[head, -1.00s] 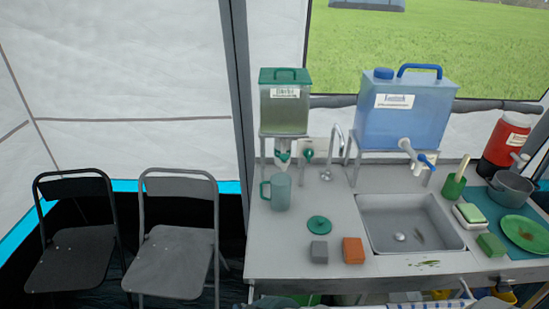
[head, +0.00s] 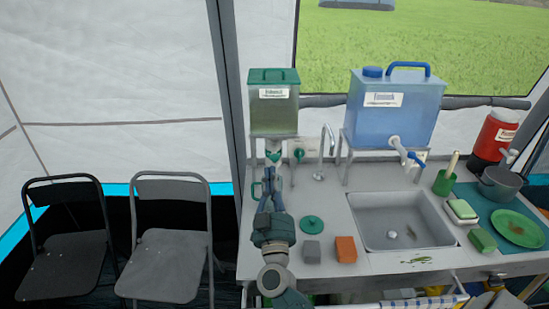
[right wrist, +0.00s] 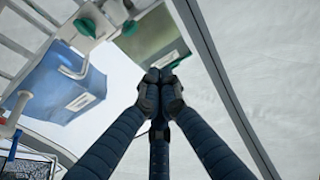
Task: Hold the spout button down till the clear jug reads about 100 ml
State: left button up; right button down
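The green-lidded dispenser (head: 274,108) stands on a metal stand at the back left of the counter. Its spout (head: 274,156), with green parts, shows just above my right gripper (head: 273,172). In the right wrist view the three dark fingers of my right gripper (right wrist: 160,84) meet at their tips, with nothing seen between them. The dispenser (right wrist: 150,40) shows beyond the tips there; whether they touch the spout I cannot tell. The clear jug is mostly hidden behind my gripper; only its green handle (head: 254,189) shows. Its reading cannot be seen. My left gripper is out of view.
A green knob (head: 298,154) and a tap (head: 325,150) stand right of the spout. A blue water tank (head: 392,112) stands behind the sink (head: 402,222). A green disc (head: 312,224), a grey block (head: 312,251) and an orange block (head: 346,249) lie right of my arm.

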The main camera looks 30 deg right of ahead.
jog(key=shift+s+d+m+g+h, duration=0.2)
jog(key=shift+d+m+g+h, duration=0.1)
jog(key=shift+d+m+h, duration=0.3)
notch_tip(320, 180, up, 4)
jog(key=p, duration=0.2)
send_over(274, 157)
jog(key=s+a, duration=0.1)
jog(key=s, duration=0.2)
jog(key=shift+w+f+b, duration=0.15)
jog(key=shift+w+f, duration=0.15)
jog(key=shift+f, duration=0.8)
jog(key=shift+w+f+b, duration=0.15)
jog(key=shift+w+f, duration=0.1)
jog(key=shift+f, duration=0.8)
